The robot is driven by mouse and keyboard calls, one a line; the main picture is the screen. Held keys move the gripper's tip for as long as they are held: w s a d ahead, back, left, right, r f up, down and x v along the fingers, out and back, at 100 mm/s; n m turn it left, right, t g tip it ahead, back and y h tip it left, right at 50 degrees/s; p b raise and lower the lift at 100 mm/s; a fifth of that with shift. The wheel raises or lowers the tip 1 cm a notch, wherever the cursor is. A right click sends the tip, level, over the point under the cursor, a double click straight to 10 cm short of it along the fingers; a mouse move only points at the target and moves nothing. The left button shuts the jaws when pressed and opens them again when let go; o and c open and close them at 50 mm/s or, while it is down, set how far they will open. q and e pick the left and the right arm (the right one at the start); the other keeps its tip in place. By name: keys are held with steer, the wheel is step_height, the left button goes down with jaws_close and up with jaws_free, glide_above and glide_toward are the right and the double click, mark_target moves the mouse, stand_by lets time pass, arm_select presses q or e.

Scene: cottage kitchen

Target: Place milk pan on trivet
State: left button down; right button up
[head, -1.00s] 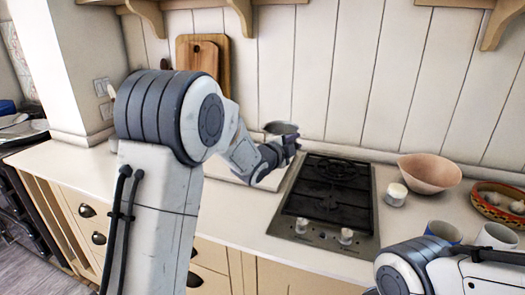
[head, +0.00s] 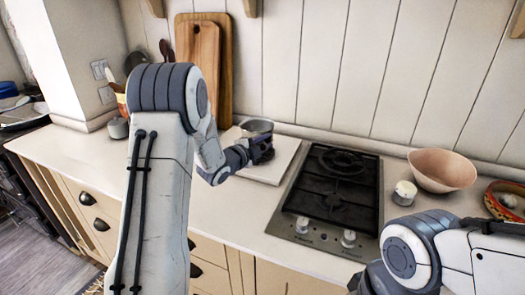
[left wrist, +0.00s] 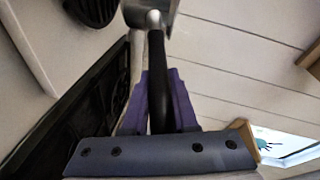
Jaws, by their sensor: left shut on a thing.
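The milk pan (head: 257,126) is a small grey metal pan, held above the white board at the back of the counter. My left gripper (head: 262,152) is shut on its dark handle. In the left wrist view the handle (left wrist: 157,75) runs between the purple fingers (left wrist: 158,108), with the metal pan body (left wrist: 150,8) at the top edge. A dark, ribbed thing (left wrist: 92,8) at the top left of that view may be the trivet, but only part shows. I cannot make out the trivet surely in the head view. My right gripper is out of view.
A black gas hob (head: 338,190) lies right of the white board (head: 283,160). A white jar (head: 404,193) and a pink bowl (head: 442,170) stand right of the hob. Wooden boards (head: 199,60) lean on the wall. The counter front left of the hob is clear.

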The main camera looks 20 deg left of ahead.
arm_select(q)
steer(key=shift+s+a+f, duration=0.1)
steer(key=shift+a+f, duration=0.2)
steer(key=shift+f, duration=0.1)
step_height(320, 180, down, 3)
steer(key=shift+f+p, duration=0.1)
steer(key=shift+p, duration=0.35)
steer(key=shift+f, duration=0.1)
steer(key=shift+f+b, duration=0.2)
steer(key=shift+b, duration=0.1)
steer(key=c, duration=0.7)
jaws_free()
